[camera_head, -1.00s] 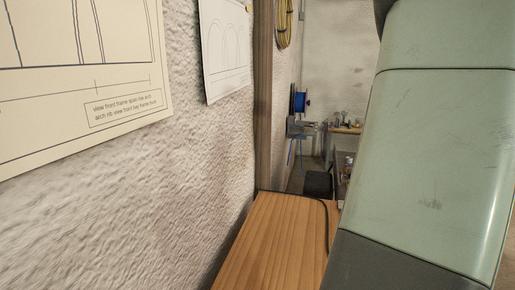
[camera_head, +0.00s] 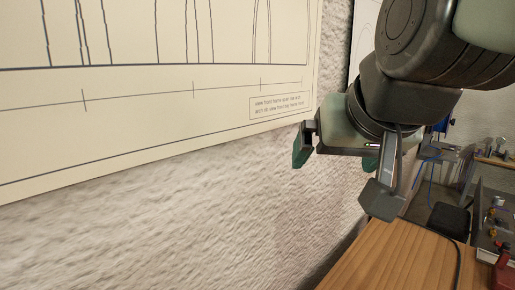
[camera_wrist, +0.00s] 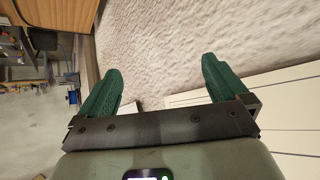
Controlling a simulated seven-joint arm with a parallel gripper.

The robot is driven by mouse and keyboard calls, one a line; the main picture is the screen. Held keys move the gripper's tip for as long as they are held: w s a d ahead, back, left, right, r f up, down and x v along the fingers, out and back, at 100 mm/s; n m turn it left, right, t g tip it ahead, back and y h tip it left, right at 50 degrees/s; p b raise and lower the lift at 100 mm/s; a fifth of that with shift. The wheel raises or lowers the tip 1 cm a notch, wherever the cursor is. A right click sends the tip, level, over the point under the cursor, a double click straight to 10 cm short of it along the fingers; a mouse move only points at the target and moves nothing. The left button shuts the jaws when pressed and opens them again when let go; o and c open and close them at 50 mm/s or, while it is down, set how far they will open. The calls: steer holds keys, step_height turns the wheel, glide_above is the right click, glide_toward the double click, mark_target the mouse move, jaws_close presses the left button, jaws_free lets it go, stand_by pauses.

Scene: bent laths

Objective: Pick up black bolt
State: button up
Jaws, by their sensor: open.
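I cannot make out a black bolt in either view. Small items (camera_head: 497,212) lie on a dark surface at the right edge of the head view, too small to identify.
A large drawing sheet (camera_head: 150,115) hangs on the wall (camera_head: 210,225) close to my gripper. A bare wooden top (camera_head: 385,265) runs along the wall below. A dark seat-like object (camera_head: 449,220) and a red object (camera_head: 505,272) are at right.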

steer(key=s+f+g, duration=0.1)
steer(key=s+f, duration=0.1)
steer(key=s, duration=0.1)
steer(key=s+f+g, duration=0.1)
steer(key=s+f, duration=0.1)
steer(key=s, duration=0.1)
steer(key=s+f+g, duration=0.1)
steer(key=s+f, duration=0.1)
steer(key=s, duration=0.1)
steer(key=shift+a+f+n, duration=0.15)
steer(key=shift+f+n, duration=0.2)
steer(key=shift+n, duration=0.05)
steer(key=shift+c, duration=1.4)
steer(key=shift+s+f+h, duration=0.1)
steer(key=shift+h, duration=0.2)
steer(key=shift+c, duration=1.2)
steer(key=c, duration=0.3)
